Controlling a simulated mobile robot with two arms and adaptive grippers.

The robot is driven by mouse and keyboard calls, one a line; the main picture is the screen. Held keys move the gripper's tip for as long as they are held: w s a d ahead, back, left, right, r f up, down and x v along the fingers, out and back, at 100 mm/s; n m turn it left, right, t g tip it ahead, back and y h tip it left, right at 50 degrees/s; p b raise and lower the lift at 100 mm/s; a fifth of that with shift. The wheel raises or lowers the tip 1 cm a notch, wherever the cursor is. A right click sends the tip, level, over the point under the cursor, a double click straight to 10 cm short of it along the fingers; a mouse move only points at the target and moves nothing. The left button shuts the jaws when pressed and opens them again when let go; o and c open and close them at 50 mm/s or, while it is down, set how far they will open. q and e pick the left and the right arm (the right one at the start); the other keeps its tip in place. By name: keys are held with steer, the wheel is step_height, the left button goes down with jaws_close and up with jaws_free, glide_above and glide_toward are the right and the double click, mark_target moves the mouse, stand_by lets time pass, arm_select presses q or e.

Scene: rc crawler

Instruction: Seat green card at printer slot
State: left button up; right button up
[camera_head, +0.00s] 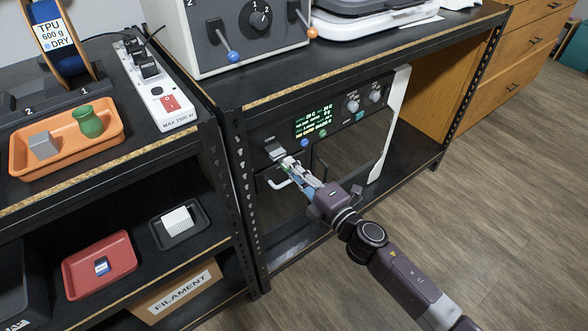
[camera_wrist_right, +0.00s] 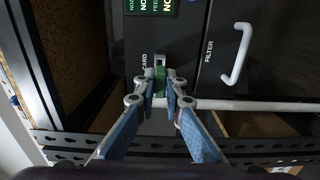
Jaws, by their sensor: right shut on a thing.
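My right gripper (camera_head: 292,168) is at the left part of the printer's (camera_head: 352,148) dark front panel, just below the grey card slot (camera_head: 274,150). In the right wrist view the gripper (camera_wrist_right: 160,98) is shut on the green card (camera_wrist_right: 159,82), a small upright strip between the fingertips. The card's far end meets or lies just in front of the slot (camera_wrist_right: 159,60), next to the CARD label. I cannot tell how deep it sits. The panel's display (camera_head: 313,122) shows lit text, too small to read fully. My left gripper is not in view.
A white handle (camera_wrist_right: 236,54) is beside the FILTER label. An orange tray (camera_head: 22,168) is above. Free floor lies right.

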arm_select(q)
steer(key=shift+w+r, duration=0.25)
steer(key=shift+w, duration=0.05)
arm_select(e)
steer(key=shift+x, duration=1.1)
steer(key=o, duration=0.8)
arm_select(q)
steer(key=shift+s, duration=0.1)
arm_select(e)
steer(key=v, duration=1.2)
